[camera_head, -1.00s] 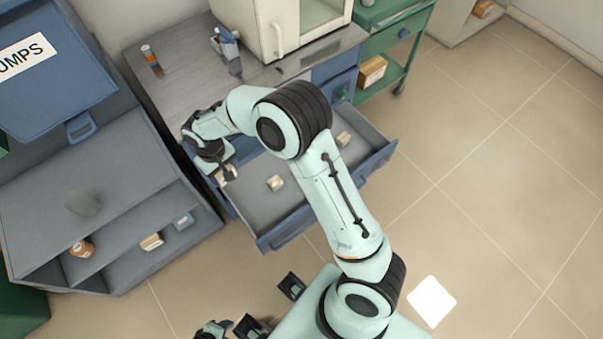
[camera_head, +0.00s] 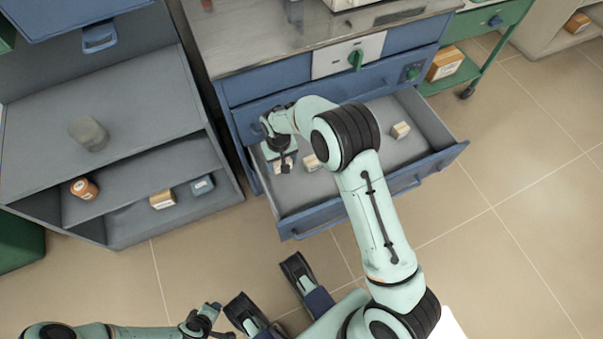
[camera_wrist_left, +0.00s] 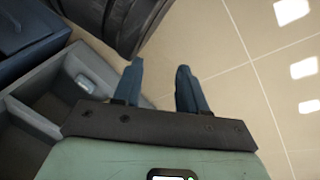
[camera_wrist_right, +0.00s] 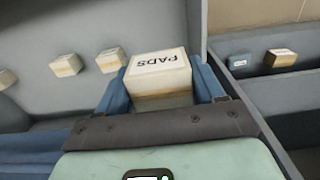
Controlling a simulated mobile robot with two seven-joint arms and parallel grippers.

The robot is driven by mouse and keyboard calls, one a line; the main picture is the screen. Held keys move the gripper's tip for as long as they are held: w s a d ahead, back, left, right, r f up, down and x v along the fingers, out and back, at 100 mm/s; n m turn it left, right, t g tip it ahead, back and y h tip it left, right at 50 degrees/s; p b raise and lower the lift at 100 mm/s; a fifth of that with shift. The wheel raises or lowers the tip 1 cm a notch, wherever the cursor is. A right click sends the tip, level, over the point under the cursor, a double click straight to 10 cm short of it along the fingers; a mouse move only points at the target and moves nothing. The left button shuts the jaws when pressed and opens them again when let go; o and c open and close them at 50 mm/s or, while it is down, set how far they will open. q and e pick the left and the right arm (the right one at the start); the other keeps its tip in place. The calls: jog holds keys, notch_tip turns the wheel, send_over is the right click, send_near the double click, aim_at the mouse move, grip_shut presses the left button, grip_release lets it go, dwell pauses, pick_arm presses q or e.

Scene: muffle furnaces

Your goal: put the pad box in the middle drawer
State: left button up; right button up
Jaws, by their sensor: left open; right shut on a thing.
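The pad box (camera_wrist_right: 160,75) is a small pale box with a tan lower part and "PADS" printed on it. My right gripper (camera_wrist_right: 163,85) is shut on it. In the head view the pad box (camera_head: 283,166) is at the left end of the open blue drawer (camera_head: 352,215), in or just above it; I cannot tell whether it touches the floor. My right forearm hides part of the drawer. My left gripper (camera_wrist_left: 158,85) is open and empty, over the floor and away from the drawer.
Several similar boxes lie in the drawer, one beside the held box (camera_head: 312,162) and one toward the right (camera_head: 400,130). A grey shelf unit (camera_head: 120,130) stands close on the left, holding an orange-brown jar (camera_head: 84,188) and small boxes. Floor at right is clear.

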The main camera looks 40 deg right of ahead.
jog(key=b, duration=0.4)
send_over(285, 191)
notch_tip(285, 191, down, 14)
jog(key=shift+f, duration=0.15)
jog(key=shift+f+b, duration=0.75)
jog(key=shift+f, duration=1.85)
pick_arm(q)
jog(key=s+a+f+g, duration=0.1)
jog(key=s+f+g, duration=0.3)
jog(key=s+f, duration=0.3)
jog(key=s, duration=0.4)
jog(key=shift+a+f+n, duration=0.2)
jog(key=shift+n, duration=0.2)
pick_arm(e)
jog(key=o, duration=1)
jog(key=shift+f, duration=0.1)
pick_arm(q)
jog(key=shift+w, duration=0.1)
pick_arm(e)
jog(key=shift+o, duration=0.2)
